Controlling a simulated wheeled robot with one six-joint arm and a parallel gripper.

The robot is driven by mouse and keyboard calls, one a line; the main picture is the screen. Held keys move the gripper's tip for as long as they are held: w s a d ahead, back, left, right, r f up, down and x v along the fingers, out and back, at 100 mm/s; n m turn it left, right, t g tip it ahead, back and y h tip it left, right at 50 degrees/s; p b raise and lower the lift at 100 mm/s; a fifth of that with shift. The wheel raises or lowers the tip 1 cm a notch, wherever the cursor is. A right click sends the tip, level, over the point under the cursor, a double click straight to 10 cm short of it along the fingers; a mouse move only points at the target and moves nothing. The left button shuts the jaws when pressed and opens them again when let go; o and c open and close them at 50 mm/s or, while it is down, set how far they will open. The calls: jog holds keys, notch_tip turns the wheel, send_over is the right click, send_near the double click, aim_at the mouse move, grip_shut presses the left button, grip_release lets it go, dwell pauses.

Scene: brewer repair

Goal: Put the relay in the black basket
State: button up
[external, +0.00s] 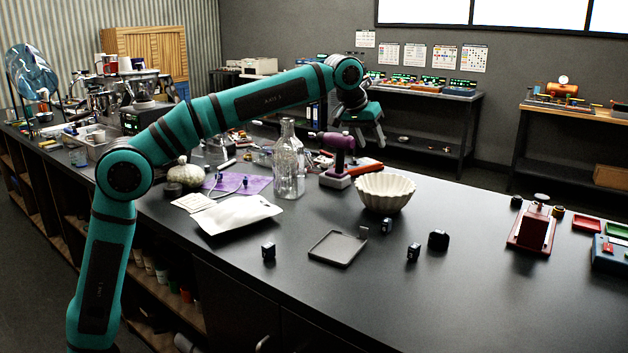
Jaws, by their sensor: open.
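My gripper (371,141) is open and empty. It hangs above the far part of the black counter, fingers pointing down, in line with the purple tool and above the white bowl in the picture. Several small dark blocks lie on the counter: one at the left (268,251), one at the right (413,253), one behind (386,226) and a rounder one (438,240). I cannot tell which of them is the relay. A shallow black square tray (338,248) lies between the blocks. It is the only black container I can make out, and it looks empty.
A white fluted bowl (384,191) and a clear glass bottle (288,165) stand behind the tray. A white pouch (237,214) lies at left, and a purple tool (337,143) stands near the bottle. A red-brown device (535,229) is at right. The front counter is clear.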

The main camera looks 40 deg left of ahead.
jog(key=s+a+r+t, duration=0.3)
jog(key=s+a, duration=0.5)
jog(key=a, duration=0.4)
jog(key=s+a+r+t, duration=0.25)
jog(key=s+a, duration=0.55)
jog(key=a, duration=0.5)
jog(key=s+a+f+t, duration=0.2)
jog(key=s+a+f, duration=0.2)
jog(key=s, duration=0.4)
jog(key=s+a+f+t+y, duration=0.1)
jog(key=s+a+f+t, duration=0.1)
jog(key=s+a+f, duration=0.2)
jog(key=s+a+f+t+y, duration=0.1)
jog(key=s+a+f, duration=0.3)
jog(key=s, duration=0.9)
jog(key=a+t, duration=0.1)
jog(key=a, duration=0.2)
jog(key=shift+f+t, duration=0.2)
jog(key=shift+t, duration=0.15)
